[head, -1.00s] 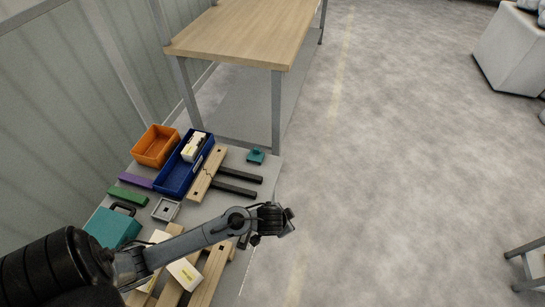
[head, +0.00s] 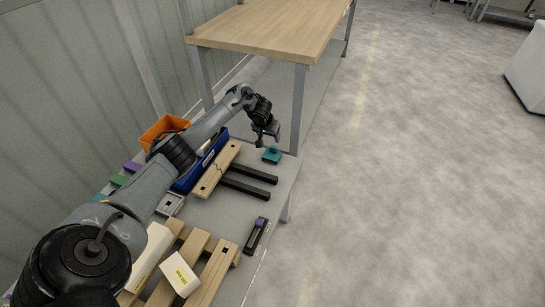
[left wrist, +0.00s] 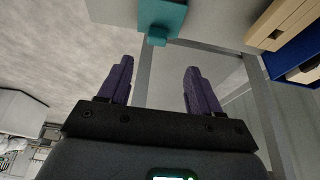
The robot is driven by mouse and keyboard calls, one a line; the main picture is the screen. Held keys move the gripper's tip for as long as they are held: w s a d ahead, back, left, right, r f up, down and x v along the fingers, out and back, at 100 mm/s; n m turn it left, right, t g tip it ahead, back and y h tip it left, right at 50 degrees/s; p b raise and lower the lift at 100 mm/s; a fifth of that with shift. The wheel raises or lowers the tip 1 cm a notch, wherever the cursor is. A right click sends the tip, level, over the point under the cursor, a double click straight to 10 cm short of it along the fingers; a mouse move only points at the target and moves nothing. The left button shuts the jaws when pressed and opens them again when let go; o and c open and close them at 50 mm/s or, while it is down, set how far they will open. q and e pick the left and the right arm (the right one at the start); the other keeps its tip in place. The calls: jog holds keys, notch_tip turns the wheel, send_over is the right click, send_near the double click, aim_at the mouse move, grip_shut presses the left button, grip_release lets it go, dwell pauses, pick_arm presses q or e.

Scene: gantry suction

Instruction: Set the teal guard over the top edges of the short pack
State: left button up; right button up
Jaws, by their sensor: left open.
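The teal guard (head: 272,155) sits near the far right corner of the grey table. It also shows in the left wrist view (left wrist: 162,18), at the top, beyond my fingertips. My left gripper (head: 266,136) is just above and beside the guard, apart from it. In the left wrist view its two purple fingers (left wrist: 158,75) are spread with nothing between them. Two white packs are on the wooden pallet at the near end: a longer one (head: 152,254) and a smaller one with a yellow label (head: 180,274), which looks like the short pack. My right gripper is not in view.
A blue bin (head: 202,163) and an orange bin (head: 163,130) stand at the far left, partly behind my left arm. A dark strip with a purple piece (head: 257,234) lies near the right edge.

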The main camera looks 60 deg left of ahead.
aim_at(273, 147)
pick_arm(q)
jog(key=b+x, duration=0.2)
jog(key=x, duration=0.2)
jog(key=shift+d, duration=0.15)
jog(key=b+x, duration=0.3)
jog(key=shift+d+f+b, duration=0.25)
jog(key=shift+b, duration=0.05)
jog(key=shift+b+x, duration=0.8)
jog(key=shift+x, duration=0.1)
jog(key=shift+a, duration=0.1)
jog(key=c, duration=1.1)
jog(key=shift+r, duration=0.1)
